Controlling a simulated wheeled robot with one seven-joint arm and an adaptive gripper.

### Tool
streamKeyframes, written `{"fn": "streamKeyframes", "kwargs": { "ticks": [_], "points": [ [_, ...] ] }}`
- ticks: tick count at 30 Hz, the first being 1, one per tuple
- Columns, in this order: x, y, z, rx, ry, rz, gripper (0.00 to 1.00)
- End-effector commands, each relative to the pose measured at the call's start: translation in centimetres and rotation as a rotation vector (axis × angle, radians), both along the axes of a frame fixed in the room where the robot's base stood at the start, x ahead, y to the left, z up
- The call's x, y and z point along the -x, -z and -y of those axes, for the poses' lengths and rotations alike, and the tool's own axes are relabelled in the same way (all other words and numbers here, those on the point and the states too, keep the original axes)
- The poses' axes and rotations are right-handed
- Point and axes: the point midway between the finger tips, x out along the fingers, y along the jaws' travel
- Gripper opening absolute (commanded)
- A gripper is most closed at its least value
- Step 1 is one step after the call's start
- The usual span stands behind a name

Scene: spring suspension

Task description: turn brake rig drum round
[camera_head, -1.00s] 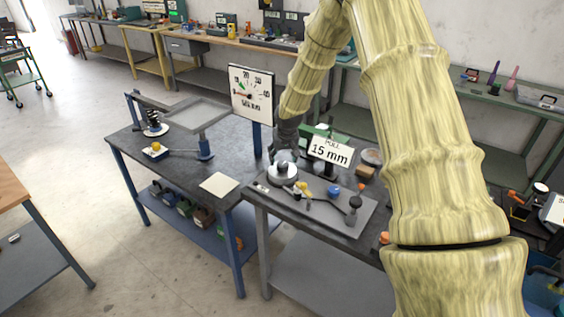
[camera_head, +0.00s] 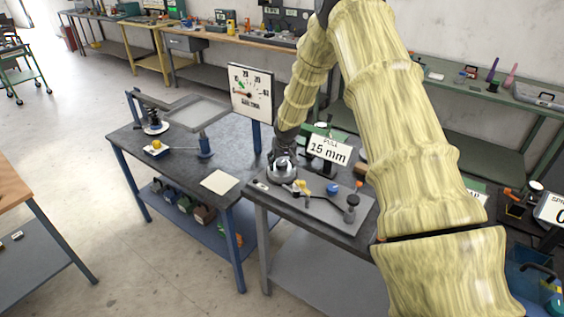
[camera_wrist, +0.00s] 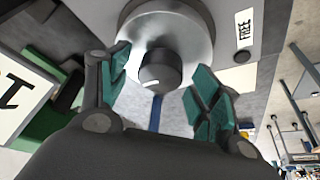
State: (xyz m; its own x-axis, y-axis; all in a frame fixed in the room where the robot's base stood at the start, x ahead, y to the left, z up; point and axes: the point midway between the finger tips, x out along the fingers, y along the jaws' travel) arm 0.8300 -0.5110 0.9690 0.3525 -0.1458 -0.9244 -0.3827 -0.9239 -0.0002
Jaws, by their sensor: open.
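The brake rig drum (camera_head: 281,178) is a pale metal disc with a dark knob on top, at the left end of a grey plate on the bench. In the wrist view the drum (camera_wrist: 205,22) fills the top centre, and its dark round knob (camera_wrist: 160,70) has a white mark. My gripper (camera_head: 281,160) is at the drum, tilted. In the wrist view its teal-padded fingers (camera_wrist: 158,85) are spread on either side of the knob, with gaps at both sides. A sign marked FREE (camera_wrist: 244,28) is beside the drum.
A "15 mm" sign (camera_head: 329,150) stands close behind the plate (camera_head: 315,208). Yellow and blue parts and a black post (camera_head: 351,208) are to the drum's right. A dial board (camera_head: 250,93) stands behind left. A flat pale square (camera_head: 220,182) lies on the neighbouring bench.

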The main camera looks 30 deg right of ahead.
Motion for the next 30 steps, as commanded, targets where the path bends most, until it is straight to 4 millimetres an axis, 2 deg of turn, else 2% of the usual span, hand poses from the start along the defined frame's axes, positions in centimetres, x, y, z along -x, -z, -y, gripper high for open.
{"fn": "streamKeyframes", "kwargs": {
  "ticks": [1,8,20,30],
  "points": [
    [0.00,-0.01,0.01,0.000,0.000,0.000,0.60],
    [0.00,-0.04,0.01,0.000,0.000,0.000,0.18],
    [-0.06,0.09,-0.01,0.002,0.045,0.000,0.18],
    [-0.21,0.27,-0.17,0.004,0.252,0.002,0.18]
  ]
}}
